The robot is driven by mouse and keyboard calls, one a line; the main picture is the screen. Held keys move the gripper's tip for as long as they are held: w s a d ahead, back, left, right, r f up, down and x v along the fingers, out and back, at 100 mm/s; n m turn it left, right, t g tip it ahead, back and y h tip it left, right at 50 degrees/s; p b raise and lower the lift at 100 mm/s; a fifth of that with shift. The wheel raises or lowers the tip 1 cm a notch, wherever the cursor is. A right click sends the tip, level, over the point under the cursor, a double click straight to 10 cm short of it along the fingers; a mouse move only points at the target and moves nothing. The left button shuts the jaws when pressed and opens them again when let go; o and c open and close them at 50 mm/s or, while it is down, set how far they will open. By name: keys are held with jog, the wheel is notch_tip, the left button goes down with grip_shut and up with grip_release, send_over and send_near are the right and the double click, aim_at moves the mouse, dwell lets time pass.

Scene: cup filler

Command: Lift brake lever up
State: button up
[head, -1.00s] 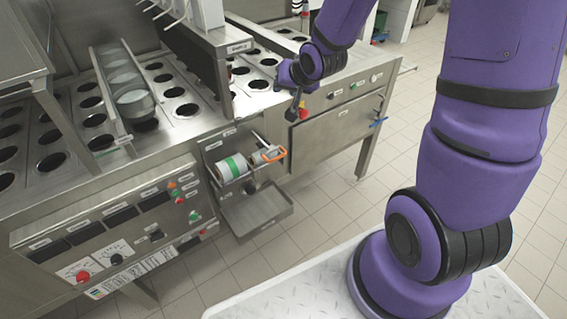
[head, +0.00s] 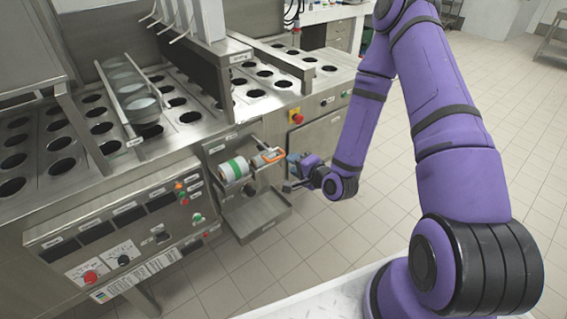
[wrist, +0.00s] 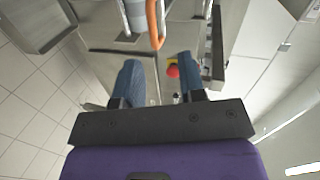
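The brake lever is an orange handle (head: 272,155) on a bracket beside the film roll on the machine's front. In the wrist view the orange lever (wrist: 154,24) runs down from the top edge, ahead of my fingers and slightly left of centre between them. My gripper (head: 291,170) is just right of and slightly below the lever in the head view. In the wrist view my gripper (wrist: 160,75) has its two blue fingers spread apart with nothing between them. The lever appears apart from both fingers.
The white film roll (head: 234,169) with a green band is left of the lever. A metal tray (head: 258,215) sits below it. A red emergency button (wrist: 172,70) on yellow shows behind the fingers. Open tiled floor (head: 400,205) lies to the right.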

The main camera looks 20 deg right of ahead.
aim_at(277, 158)
jog(key=shift+m+t, duration=0.4)
jog(key=shift+m, duration=0.3)
jog(key=x, duration=0.3)
jog(key=f+x, duration=0.1)
jog(key=x, duration=0.5)
jog(key=shift+a+f, duration=0.1)
jog(key=shift+f, duration=0.2)
jog(key=shift+c, duration=0.5)
grip_shut()
